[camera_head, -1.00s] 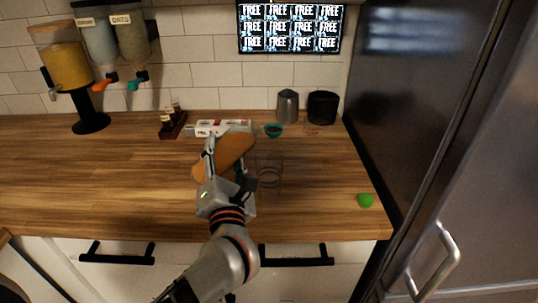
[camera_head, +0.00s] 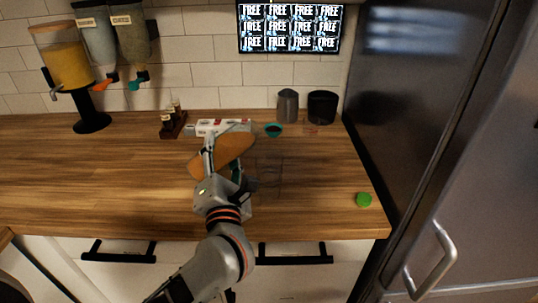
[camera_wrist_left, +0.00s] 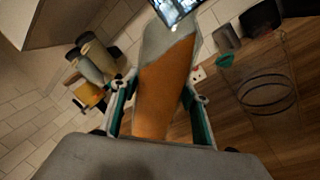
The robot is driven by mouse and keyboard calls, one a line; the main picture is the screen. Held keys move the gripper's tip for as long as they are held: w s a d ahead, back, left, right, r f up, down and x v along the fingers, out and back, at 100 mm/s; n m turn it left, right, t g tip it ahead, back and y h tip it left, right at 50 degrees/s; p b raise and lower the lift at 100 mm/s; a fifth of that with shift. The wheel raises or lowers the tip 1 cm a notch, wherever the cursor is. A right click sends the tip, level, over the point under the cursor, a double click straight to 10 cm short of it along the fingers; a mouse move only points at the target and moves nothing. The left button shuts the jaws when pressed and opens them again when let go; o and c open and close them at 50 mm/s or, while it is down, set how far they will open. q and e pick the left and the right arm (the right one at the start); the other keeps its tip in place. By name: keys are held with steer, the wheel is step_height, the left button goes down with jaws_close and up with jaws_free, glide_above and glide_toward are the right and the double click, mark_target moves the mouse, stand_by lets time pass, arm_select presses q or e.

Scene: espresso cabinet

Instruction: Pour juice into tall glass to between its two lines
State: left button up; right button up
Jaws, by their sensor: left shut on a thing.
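My left gripper (camera_head: 223,158) is shut on a clear bottle of orange juice (camera_head: 231,148). The bottle is strongly tilted above the counter. In the left wrist view, the orange juice (camera_wrist_left: 164,95) shows between the two fingers, with a paler, clear part above it. The tall glass (camera_head: 269,174) is transparent and stands upright just right of the gripper. In the left wrist view, the glass (camera_wrist_left: 264,90) shows dark rings around it and looks empty. No stream of juice is visible. The bottle's mouth is hard to make out. My right gripper is not in view.
A green cap (camera_head: 364,200) lies on the wooden counter (camera_head: 110,180) at the right. A white and red box (camera_head: 222,127), small teal bowl (camera_head: 273,130), grey canister (camera_head: 288,106) and black container (camera_head: 322,107) stand behind. Dispensers (camera_head: 68,62) are at left; the left counter is clear.

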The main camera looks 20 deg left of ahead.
mark_target(218, 146)
arm_select(q)
steer(key=shift+a+r+m, duration=0.2)
steer(key=shift+r+m, duration=0.1)
steer(key=shift+m, duration=0.2)
steer(key=shift+s+a+m+h, duration=0.1)
steer(key=shift+a+m+h, duration=0.2)
steer(key=shift+m, duration=0.7)
stand_by(0.5)
steer(key=shift+a+r+m+t+p, duration=0.1)
steer(key=shift+r+m+t+p, duration=0.3)
steer(key=shift+r+m+p, duration=0.5)
stand_by(0.5)
steer(key=shift+r+m+h+p, duration=0.1)
steer(key=shift+m+h+p, duration=0.3)
steer(key=shift+p, duration=0.45)
steer(key=shift+d+r+m+p, duration=0.2)
steer(key=shift+m+p, duration=0.1)
steer(key=shift+p, duration=0.2)
steer(key=shift+p, duration=0.4)
steer(key=shift+d+r+m, duration=0.1)
steer(key=shift+r+m, duration=0.05)
steer(key=shift+m, duration=0.15)
steer(key=shift+r+p, duration=0.1)
steer(key=shift+p, duration=0.55)
steer(key=shift+m, duration=0.3)
